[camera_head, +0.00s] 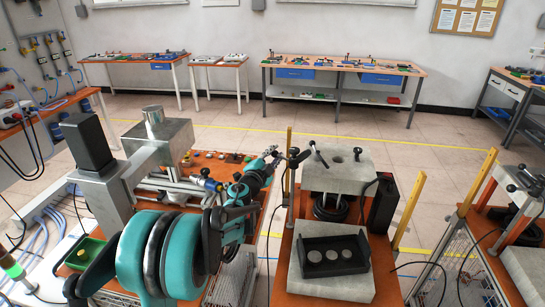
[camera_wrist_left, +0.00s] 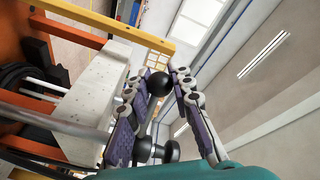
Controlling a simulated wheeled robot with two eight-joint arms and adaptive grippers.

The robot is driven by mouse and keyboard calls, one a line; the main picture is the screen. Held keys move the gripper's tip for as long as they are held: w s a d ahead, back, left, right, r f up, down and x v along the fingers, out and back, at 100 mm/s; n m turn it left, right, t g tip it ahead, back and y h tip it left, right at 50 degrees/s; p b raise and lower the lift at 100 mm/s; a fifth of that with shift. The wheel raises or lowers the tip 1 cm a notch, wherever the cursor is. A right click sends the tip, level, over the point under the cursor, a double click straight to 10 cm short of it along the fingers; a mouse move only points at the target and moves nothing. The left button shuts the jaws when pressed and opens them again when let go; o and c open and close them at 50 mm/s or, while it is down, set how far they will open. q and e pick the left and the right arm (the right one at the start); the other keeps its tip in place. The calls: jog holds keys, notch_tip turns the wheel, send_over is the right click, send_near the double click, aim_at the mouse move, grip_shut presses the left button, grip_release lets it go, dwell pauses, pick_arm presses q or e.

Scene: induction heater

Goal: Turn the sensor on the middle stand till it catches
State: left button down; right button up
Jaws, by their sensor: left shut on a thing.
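The middle stand (camera_head: 350,165) has a pale stone-like block on top with a round hole in it. The sensor (camera_head: 294,158), a small part with black knobs, is at the block's left edge. My left gripper (camera_head: 273,158) reaches it from the left and is shut on it. In the left wrist view the two purple-padded fingers lie either side of the sensor's black ball knob (camera_wrist_left: 158,83). More dark round knobs show lower between the fingers. The exact contact is partly hidden. My right gripper is not in view.
Another stand (camera_head: 520,215) is at the right. Workbenches (camera_head: 340,66) line the back wall.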

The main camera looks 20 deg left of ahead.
pick_arm(q)
jog(key=shift+w+d+m+h, duration=0.1)
jog(key=shift+w+m+h, duration=0.35)
jog(key=shift+h, duration=0.35)
jog(key=shift+s, duration=0.1)
jog(key=c, duration=1.3)
grip_release()
